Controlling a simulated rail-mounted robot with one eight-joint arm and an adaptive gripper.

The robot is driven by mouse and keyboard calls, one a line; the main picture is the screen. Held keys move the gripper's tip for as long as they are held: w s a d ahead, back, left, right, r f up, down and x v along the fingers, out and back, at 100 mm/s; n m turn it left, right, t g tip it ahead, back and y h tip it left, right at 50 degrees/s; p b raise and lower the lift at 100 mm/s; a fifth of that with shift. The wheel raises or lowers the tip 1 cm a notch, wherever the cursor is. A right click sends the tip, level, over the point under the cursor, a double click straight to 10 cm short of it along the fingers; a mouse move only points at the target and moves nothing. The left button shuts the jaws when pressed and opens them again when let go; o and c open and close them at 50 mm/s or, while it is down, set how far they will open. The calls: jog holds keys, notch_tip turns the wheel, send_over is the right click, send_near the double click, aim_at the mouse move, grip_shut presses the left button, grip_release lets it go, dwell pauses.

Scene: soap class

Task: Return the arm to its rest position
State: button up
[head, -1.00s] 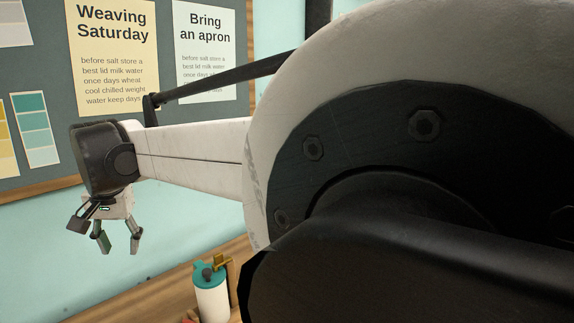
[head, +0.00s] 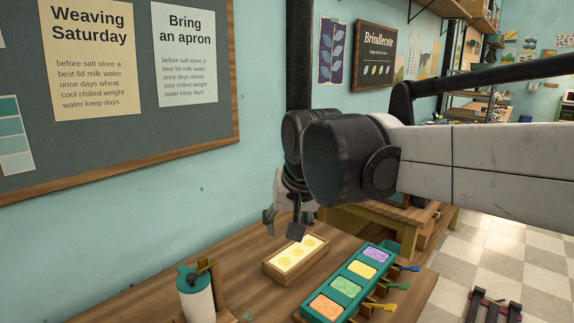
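My gripper (head: 284,233) hangs from the end of my arm in the head view, pointing down above the far left part of the wooden table (head: 240,255). Nothing shows held in it. My arm reaches in from the right edge. Part of the gripper is hidden behind its wrist, and the finger gap is hard to make out. Below it lies a wooden tray (head: 267,269) with yellow round pieces. Beside it is a teal mould (head: 305,306) with orange, green, yellow and purple blocks.
A white bottle with a teal lid (head: 197,300) stands at the table's front left. Coloured clips (head: 396,288) stick out along the mould's right side. A pinboard (head: 115,140) hangs on the left wall. A second wooden table (head: 362,220) stands behind.

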jog(key=s+d+f+t+h, duration=0.1)
jog(key=s+d+f, duration=0.4)
jog(key=s+d, duration=0.3)
jog(key=s+d+f+m+t, duration=0.1)
jog(key=s+d+f, duration=0.4)
jog(key=s+d, duration=0.4)
jog(key=shift+d+f+h, duration=0.2)
jog(key=shift+d+h, duration=0.2)
jog(key=shift+d, duration=0.85)
